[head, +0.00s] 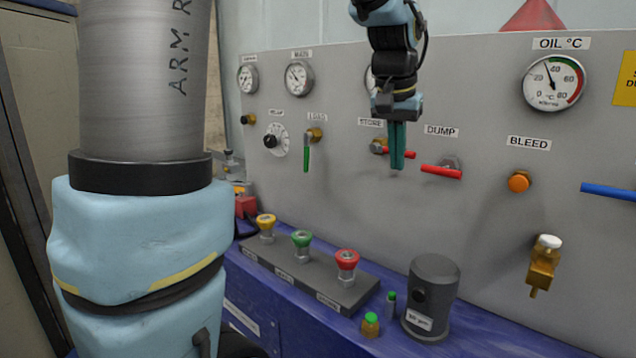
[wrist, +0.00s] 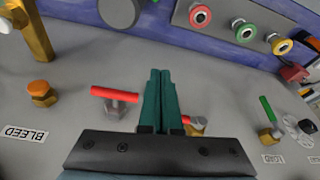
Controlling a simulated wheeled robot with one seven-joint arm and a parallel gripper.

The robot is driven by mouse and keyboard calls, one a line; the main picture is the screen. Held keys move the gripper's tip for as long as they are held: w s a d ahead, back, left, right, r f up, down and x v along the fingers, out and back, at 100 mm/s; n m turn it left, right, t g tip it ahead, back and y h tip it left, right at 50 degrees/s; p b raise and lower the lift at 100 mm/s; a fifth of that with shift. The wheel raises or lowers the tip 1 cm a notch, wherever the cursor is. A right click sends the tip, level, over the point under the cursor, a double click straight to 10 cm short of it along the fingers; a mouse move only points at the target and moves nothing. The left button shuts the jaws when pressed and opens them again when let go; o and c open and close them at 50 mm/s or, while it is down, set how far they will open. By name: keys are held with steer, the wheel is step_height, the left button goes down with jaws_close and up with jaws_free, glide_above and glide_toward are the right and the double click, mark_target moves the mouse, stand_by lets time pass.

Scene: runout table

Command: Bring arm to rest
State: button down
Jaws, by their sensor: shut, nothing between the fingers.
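My gripper (head: 397,170) hangs down in front of the grey panel (head: 470,110), between the STORE and DUMP labels in the head view. Its teal fingers are together with nothing between them; they also show in the wrist view (wrist: 161,75). The red DUMP handle (head: 441,172) lies right of the fingers in the head view, and left of them in the wrist view (wrist: 115,93). The red STORE handle (head: 379,148) is partly hidden behind the fingers. I cannot tell whether the fingers touch the panel. My grey and light blue arm fills the left of the head view.
The blue bench (head: 470,330) below carries a block with yellow, green and red knobs (head: 347,262), a dark grey cylinder (head: 432,298) and small bottles (head: 370,325). A brass tap (head: 542,265), an orange BLEED button (head: 518,182) and a blue handle (head: 610,191) stick out at right.

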steer(key=s+a+f+n, duration=0.2)
steer(key=s+a+f, duration=0.2)
steer(key=a+f, duration=0.5)
steer(key=s+a+f+n+g+y, duration=0.1)
steer(key=s+a+f+n, duration=0.2)
steer(key=a+f, duration=0.7)
steer(key=s+a, duration=0.1)
steer(key=a, duration=0.3)
steer(key=shift+a+y, duration=0.3)
steer(key=shift+a, duration=0.1)
steer(key=c, duration=1.6)
jaws_free()
